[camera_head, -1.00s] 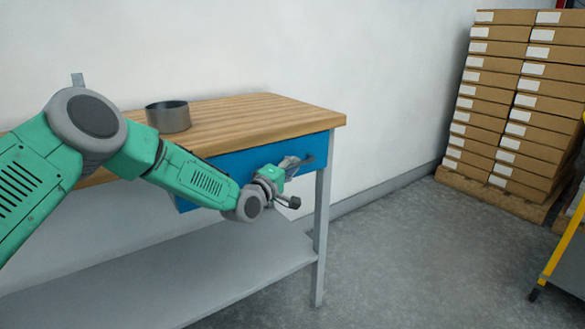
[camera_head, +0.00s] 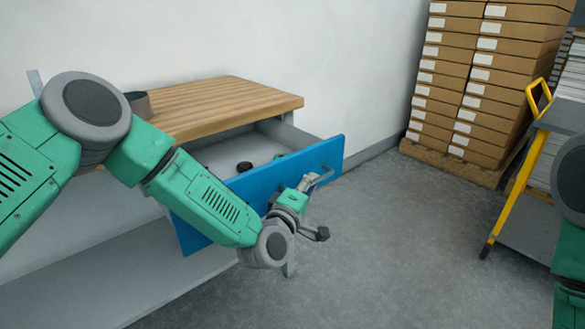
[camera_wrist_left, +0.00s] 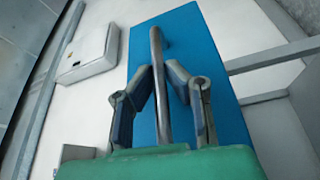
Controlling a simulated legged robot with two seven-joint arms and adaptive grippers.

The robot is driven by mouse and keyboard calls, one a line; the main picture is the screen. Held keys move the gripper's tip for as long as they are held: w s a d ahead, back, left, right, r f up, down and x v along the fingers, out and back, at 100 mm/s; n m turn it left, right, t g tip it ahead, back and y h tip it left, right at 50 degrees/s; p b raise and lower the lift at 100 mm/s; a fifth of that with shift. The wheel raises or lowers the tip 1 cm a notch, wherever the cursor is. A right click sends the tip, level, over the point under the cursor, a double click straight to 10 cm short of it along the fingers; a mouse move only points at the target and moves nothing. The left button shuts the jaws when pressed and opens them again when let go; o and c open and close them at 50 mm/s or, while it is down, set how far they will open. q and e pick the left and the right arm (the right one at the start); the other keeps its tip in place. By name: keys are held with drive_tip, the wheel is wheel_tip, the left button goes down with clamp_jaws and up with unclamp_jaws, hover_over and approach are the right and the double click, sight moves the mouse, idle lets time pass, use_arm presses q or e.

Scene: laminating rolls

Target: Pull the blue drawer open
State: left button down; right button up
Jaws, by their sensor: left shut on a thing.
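The blue drawer front (camera_head: 325,158) stands well out from the wooden-topped workbench (camera_head: 215,98), so the drawer is open and its grey inside shows. A small dark round thing (camera_head: 244,166) and something green lie in it. My left gripper (camera_head: 312,182) is at the drawer's metal bar handle (camera_head: 325,176). In the left wrist view the two fingers (camera_wrist_left: 160,100) are closed around the bar handle (camera_wrist_left: 157,50), against the blue front (camera_wrist_left: 205,40). In the head view the forearm hides part of the drawer front. My right gripper is not in view; only part of my right arm shows at the right edge.
A grey metal container (camera_head: 138,104) stands on the bench top, partly behind my arm. Stacked cardboard boxes (camera_head: 475,75) stand on a pallet at the back right. A grey cart with a yellow frame (camera_head: 515,195) stands at the right. The floor between is clear.

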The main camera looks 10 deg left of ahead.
use_arm(q)
drive_tip(key=shift+s+d+f, duration=0.2)
drive_tip(key=shift+s+d, duration=0.5)
drive_tip(key=shift+d, duration=0.05)
drive_tip(key=shift+s+d+f, duration=0.15)
drive_tip(key=shift+s+d, duration=0.5)
drive_tip(key=shift+d, duration=0.2)
drive_tip(key=c, duration=1.6)
unclamp_jaws()
drive_tip(key=shift+r, duration=0.15)
drive_tip(key=v, duration=1.2)
